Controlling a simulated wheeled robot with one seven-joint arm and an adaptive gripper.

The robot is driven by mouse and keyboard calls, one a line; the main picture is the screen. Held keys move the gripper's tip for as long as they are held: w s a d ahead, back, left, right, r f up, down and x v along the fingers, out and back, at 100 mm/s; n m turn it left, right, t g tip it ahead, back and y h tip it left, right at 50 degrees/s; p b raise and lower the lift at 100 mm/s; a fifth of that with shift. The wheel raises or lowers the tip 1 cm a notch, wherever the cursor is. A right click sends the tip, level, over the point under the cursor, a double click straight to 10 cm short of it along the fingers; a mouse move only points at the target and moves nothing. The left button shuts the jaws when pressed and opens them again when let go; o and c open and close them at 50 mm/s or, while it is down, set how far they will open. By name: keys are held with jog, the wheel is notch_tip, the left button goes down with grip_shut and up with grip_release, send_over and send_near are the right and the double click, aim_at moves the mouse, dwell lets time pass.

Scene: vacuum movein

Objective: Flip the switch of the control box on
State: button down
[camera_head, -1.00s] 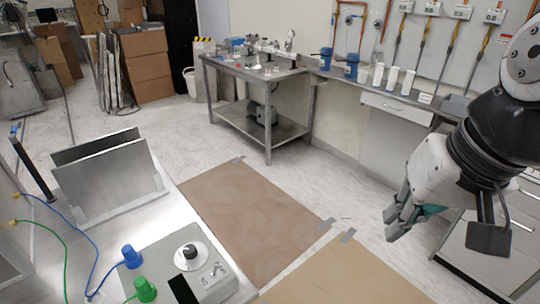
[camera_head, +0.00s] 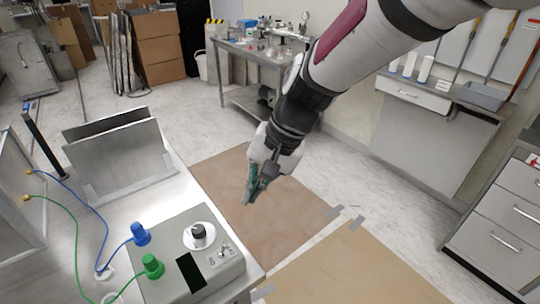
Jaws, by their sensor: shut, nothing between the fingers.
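The control box (camera_head: 222,268) is a grey box on the white table at the lower left. Its top carries a black knob on a white dial (camera_head: 198,233), a dark screen (camera_head: 190,272) and a small metal toggle switch (camera_head: 224,251). A blue plug (camera_head: 140,234) and a green plug (camera_head: 152,265) sit at its left side. I cannot tell the switch's position. My gripper (camera_head: 249,194) is shut and empty. It points down, above and to the right of the box in the picture, apart from it.
Blue and green cables run left from the plugs. A metal plate holder (camera_head: 118,165) stands behind the box on the table. Brown mats (camera_head: 330,275) lie on the floor to the right. A steel workbench (camera_head: 262,62) stands at the back.

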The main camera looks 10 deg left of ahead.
aim_at(229, 238)
jog(key=shift+f, duration=0.15)
jog(key=b+x, duration=0.1)
jog(key=x, duration=0.9)
jog(key=shift+s+d+r+p, duration=0.1)
jog(key=shift+s+r+p, duration=0.1)
jog(key=shift+s+r, duration=0.3)
jog(key=shift+s+d+r+p, duration=0.1)
jog(key=shift+s+r+p, duration=0.1)
jog(key=shift+s, duration=0.45)
jog(key=shift+s+r, duration=0.1)
jog(key=shift+s, duration=0.25)
jog(key=shift+s+d+r, duration=0.1)
jog(key=shift+s, duration=0.2)
jog(key=shift+r+p, duration=0.15)
jog(key=shift+p, duration=0.5)
jog(key=shift+t+p, duration=0.3)
jog(key=shift+p, duration=0.05)
